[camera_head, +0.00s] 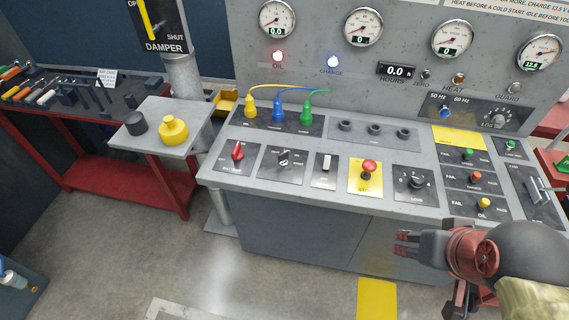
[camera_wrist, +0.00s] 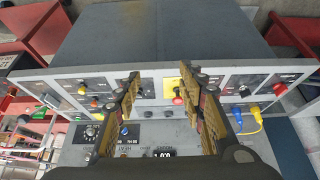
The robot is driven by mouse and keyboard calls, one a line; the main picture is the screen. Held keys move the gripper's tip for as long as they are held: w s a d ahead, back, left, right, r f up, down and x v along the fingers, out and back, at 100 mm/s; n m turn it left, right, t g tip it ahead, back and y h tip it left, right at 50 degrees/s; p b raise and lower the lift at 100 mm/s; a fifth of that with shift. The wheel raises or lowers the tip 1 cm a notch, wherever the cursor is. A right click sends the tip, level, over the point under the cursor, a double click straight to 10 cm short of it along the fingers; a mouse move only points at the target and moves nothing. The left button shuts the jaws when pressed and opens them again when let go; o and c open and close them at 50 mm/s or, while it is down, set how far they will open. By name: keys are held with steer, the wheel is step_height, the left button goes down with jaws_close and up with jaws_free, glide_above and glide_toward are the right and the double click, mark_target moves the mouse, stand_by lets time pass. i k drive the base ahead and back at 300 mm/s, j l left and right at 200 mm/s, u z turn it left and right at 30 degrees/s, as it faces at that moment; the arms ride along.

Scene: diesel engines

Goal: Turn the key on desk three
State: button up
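The desk (camera_head: 330,185) is a grey control console with a sloped panel. The key switch (camera_head: 284,158), a small dark and silver knob on a black plate, sits between the red rotary switch (camera_head: 238,151) and a white toggle (camera_head: 327,163). My gripper (camera_head: 402,243) is in front of the console, to the right of the key and apart from it. In the wrist view my gripper (camera_wrist: 160,75) has its two fingers spread with nothing between them. The key switch (camera_wrist: 243,91) shows there to the right of the fingers. The key's exact angle is too small to tell.
A red mushroom button (camera_head: 369,166) on a yellow plate stands up right of the key. Yellow, blue and green plugs (camera_head: 277,110) with cables rise behind it. The floor in front is clear.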

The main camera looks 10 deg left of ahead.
mark_target(283, 161)
steer(key=i+j, duration=0.1)
steer(key=j, duration=0.3)
steer(key=i+j, duration=0.1)
steer(key=j, duration=0.75)
steer(key=i+j, duration=0.15)
steer(key=j, duration=0.25)
